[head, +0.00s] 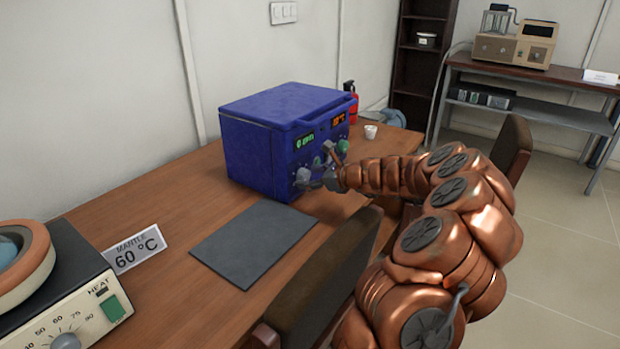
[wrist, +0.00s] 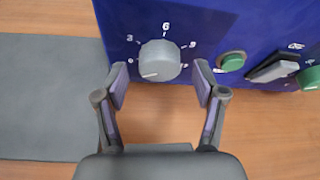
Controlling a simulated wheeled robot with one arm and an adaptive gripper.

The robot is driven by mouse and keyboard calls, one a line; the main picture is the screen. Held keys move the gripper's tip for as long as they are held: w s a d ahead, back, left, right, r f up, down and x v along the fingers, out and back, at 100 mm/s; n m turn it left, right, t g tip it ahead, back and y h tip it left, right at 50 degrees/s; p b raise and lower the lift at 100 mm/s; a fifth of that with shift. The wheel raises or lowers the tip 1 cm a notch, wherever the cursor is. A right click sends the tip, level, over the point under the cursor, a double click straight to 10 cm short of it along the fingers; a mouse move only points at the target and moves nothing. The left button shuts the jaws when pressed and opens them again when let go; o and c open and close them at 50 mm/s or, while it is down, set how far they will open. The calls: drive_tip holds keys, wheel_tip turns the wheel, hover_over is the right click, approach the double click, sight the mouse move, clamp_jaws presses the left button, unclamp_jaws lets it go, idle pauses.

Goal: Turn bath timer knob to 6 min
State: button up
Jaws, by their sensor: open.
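The blue bath (head: 255,150) stands on the wooden table; its green display (head: 304,141) appears to read 0 min. The grey round timer knob (wrist: 160,60) is on its front panel, with marks 3, 6 and 9 around it. The knob's white pointer line points to the lower left, away from the 6 at the top. My gripper (wrist: 160,83) is open in the wrist view, its fingertips on either side of the knob's lower part, with nothing between them touching visibly. In the head view, my gripper (head: 318,181) is at the panel and partly covers the knob.
A green button (wrist: 232,61) and a grey switch (wrist: 272,68) sit right of the knob. A dark grey mat (head: 252,242) lies before the bath. A heating mantle (head: 60,290) and a 60 °C sign (head: 137,250) stand at left. Chairs (head: 325,285) are by the table edge.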

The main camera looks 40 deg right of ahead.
drive_tip(key=shift+w+a+f, duration=0.1)
drive_tip(key=shift+w+f, duration=0.05)
drive_tip(key=shift+w, duration=0.3)
drive_tip(key=c, duration=1.1)
drive_tip(key=shift+c, duration=0.2)
drive_tip(key=shift+p, duration=0.95)
